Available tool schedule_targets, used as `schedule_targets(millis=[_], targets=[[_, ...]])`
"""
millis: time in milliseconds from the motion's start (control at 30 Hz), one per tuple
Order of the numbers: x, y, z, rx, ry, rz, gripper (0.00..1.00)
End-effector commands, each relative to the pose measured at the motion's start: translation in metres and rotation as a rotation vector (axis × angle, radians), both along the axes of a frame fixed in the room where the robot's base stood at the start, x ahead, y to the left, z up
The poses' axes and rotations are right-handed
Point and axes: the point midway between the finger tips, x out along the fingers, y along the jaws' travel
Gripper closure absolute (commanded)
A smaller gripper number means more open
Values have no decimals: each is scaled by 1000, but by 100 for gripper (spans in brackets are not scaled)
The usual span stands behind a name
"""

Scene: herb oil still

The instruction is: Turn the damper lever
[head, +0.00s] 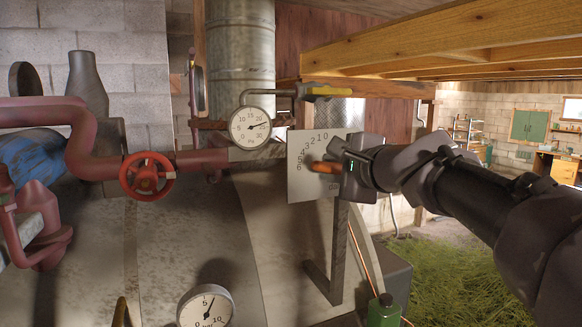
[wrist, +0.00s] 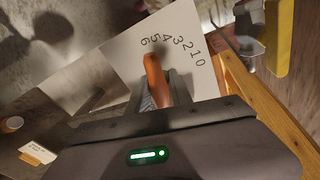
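The damper lever has an orange handle (head: 325,167) in front of a white scale plate (head: 301,188) numbered 0 to 6. In the wrist view the handle (wrist: 155,80) lies between my two fingers, its tip near the 5 and 6. My gripper (head: 343,167) reaches in from the right in the head view. In the wrist view its fingers (wrist: 163,93) lie close against both sides of the handle, and it looks shut on it. The lever's pivot and the rest of its arm are hidden.
A red handwheel (head: 147,177) is on the pipe at left. A wooden beam (head: 440,40) runs overhead.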

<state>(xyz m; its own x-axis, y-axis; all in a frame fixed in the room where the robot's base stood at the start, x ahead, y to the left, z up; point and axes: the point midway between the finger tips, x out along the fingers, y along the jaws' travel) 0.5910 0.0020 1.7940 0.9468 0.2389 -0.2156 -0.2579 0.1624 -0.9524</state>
Motion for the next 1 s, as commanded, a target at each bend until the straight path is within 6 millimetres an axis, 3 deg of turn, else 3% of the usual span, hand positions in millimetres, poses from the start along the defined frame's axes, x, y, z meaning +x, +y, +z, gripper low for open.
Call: schedule_targets(millis=[33,100,700,733,800,1000], targets=[[0,0,0,0,0,0,86],[0,0,0,0,0,0,100],[0,0,-2,-142,-44,0,100],[0,0,-2,-141,-44,0,70],[0,0,-1,-141,-44,0,56],[0,0,-1,-141,-45,0,54]])
